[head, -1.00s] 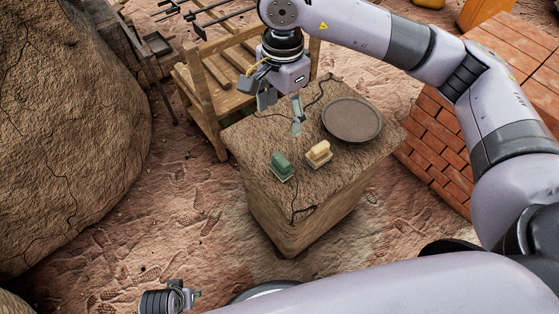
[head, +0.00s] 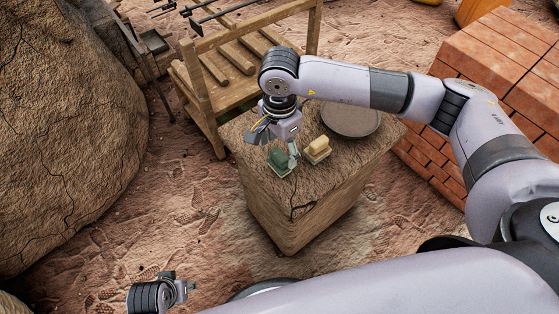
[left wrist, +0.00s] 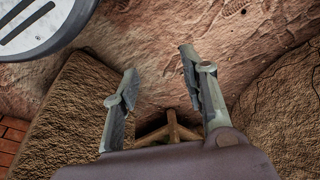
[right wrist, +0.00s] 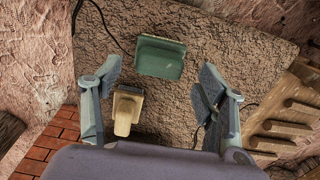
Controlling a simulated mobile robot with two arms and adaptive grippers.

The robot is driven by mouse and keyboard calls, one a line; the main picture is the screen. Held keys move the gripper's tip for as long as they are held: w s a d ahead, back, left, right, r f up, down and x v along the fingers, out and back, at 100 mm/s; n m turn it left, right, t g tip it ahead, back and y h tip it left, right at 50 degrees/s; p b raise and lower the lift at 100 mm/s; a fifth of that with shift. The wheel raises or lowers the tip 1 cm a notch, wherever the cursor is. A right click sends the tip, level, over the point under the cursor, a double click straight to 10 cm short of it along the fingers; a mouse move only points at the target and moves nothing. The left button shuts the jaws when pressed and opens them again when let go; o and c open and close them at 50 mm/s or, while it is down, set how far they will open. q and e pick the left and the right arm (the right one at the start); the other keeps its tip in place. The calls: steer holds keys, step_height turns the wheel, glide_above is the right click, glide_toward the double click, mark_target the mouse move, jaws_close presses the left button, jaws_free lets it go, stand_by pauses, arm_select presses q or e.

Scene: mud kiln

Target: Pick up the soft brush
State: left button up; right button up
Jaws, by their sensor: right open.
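Two small block-shaped brushes lie on the mud block's top: a green one (head: 279,163) and a cream one (head: 317,147) to its right. I cannot tell which is the soft brush. My right gripper (head: 277,148) is open and empty, above the green brush and partly covering it. In the right wrist view the green brush (right wrist: 160,58) lies just beyond the open fingertips (right wrist: 160,78). There the cream brush (right wrist: 126,110) lies near the left finger. My left gripper (head: 181,286) is low at the bottom left; the left wrist view shows its fingers (left wrist: 160,75) apart and empty.
The mud block (head: 290,215) carries a round grey-brown plate (head: 350,120) behind the brushes. A wooden rack (head: 205,95) stands behind it, a brick stack (head: 440,140) to the right, and a big mud dome (head: 65,130) at the left. Open ground lies in front.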

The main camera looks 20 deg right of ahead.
mark_target(279, 154)
step_height(279, 154, down, 3)
steer(key=shift+s+r, duration=0.1)
steer(key=shift+f, duration=0.25)
steer(key=c, duration=1)
arm_select(q)
steer(key=shift+w+r, duration=0.3)
steer(key=shift+r, duration=0.35)
arm_select(e)
steer(key=c, duration=0.4)
steer(key=shift+o, duration=0.2)
steer(key=shift+r, duration=0.1)
steer(key=shift+r, duration=0.6)
arm_select(q)
step_height(279, 154, down, 7)
steer(key=s+p, duration=0.1)
steer(key=s, duration=0.1)
steer(key=shift+s+a+p, duration=0.15)
steer(key=shift+p, duration=0.25)
arm_select(e)
step_height(279, 154, up, 19)
steer(key=shift+f, duration=0.15)
arm_select(q)
steer(key=shift+r, duration=0.1)
